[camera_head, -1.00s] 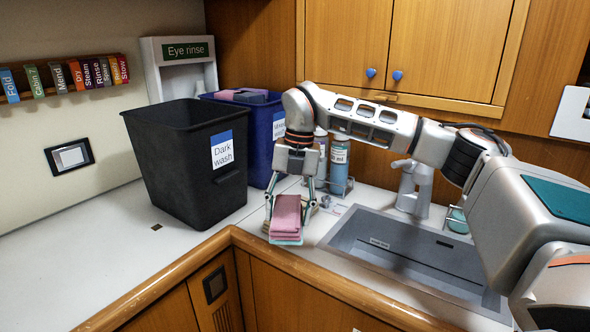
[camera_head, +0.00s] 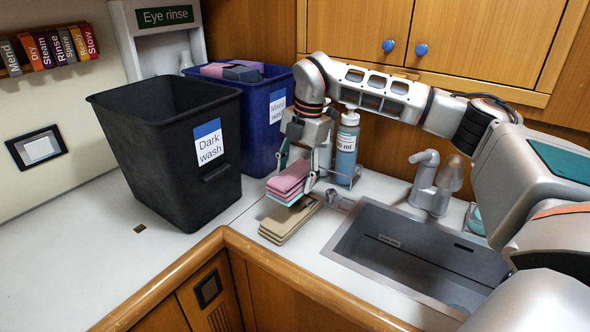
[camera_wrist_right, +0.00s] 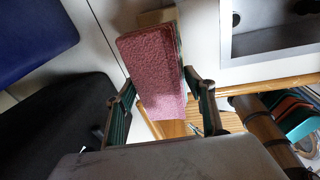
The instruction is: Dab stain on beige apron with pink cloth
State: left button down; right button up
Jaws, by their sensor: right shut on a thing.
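My right gripper (camera_head: 290,187) is shut on the folded pink cloth (camera_head: 290,178), which has a pale blue-green layer underneath. It holds the cloth tilted, just above the folded beige apron (camera_head: 287,226) on the white counter. In the right wrist view the pink cloth (camera_wrist_right: 156,72) hangs between the fingers, and a bit of the beige apron (camera_wrist_right: 157,16) shows beyond it. I cannot make out a stain on the apron; the cloth and gripper hide its back part. My left gripper is not in view.
A black "Dark wash" bin (camera_head: 165,185) and a blue bin (camera_head: 262,138) with folded cloths stand left and behind. A blue bottle (camera_head: 346,150) stands behind the gripper. A sink (camera_head: 410,248) with a tap (camera_head: 424,178) is right.

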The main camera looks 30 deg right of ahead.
jog(key=shift+s+a+f, duration=0.1)
jog(key=shift+s+f, duration=0.1)
jog(key=shift+f, duration=0.45)
jog(key=shift+w+f, duration=0.1)
jog(key=shift+f, duration=2.05)
jog(key=shift+f, duration=0.5)
jog(key=shift+r, duration=0.1)
jog(key=shift+r, duration=3.5)
jog(key=shift+f, duration=0.2)
